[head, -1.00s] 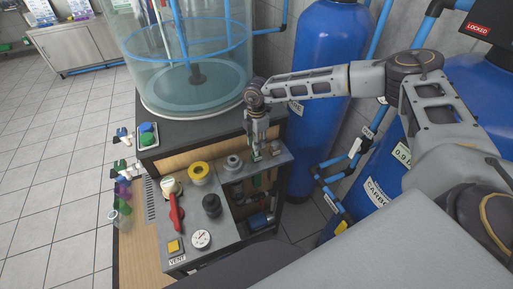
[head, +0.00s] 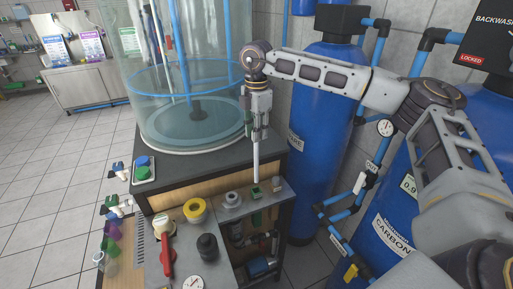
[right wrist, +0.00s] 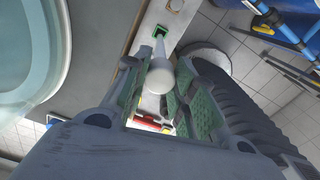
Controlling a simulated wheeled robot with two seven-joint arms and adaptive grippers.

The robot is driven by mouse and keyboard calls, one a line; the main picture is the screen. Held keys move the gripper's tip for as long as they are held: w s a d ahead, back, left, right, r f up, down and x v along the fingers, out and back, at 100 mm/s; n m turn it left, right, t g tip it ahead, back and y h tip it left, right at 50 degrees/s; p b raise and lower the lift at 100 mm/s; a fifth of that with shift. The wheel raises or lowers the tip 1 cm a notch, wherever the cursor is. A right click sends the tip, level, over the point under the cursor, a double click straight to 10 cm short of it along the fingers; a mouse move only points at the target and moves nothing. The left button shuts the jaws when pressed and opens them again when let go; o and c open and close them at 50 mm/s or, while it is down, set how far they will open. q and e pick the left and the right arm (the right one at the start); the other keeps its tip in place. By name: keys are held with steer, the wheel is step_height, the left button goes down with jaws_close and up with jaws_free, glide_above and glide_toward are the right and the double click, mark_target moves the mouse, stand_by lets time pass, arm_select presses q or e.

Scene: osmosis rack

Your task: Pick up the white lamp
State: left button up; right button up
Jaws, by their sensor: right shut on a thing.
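The white lamp is a slim upright white tube (head: 256,158) in the head view, below my right gripper (head: 258,119). My right gripper is shut on its upper part. In the right wrist view, the lamp's rounded white end (right wrist: 159,78) sits between the green-padded fingers of the gripper (right wrist: 163,92). The tube points toward a green-rimmed square socket (right wrist: 159,32), also seen in the head view (head: 255,191). The lamp's lower end is at or just above this socket; I cannot tell whether it is still inside. My left gripper is not in view.
A clear cylindrical tank (head: 188,105) stands close left of the gripper. A blue pressure vessel (head: 325,135) stands to the right. The grey panel (head: 228,236) carries a yellow ring (head: 195,210), a black knob (head: 207,246) and a red-handled valve (head: 166,250).

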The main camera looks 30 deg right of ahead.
steer(key=shift+r, duration=1.85)
steer(key=shift+f, duration=0.1)
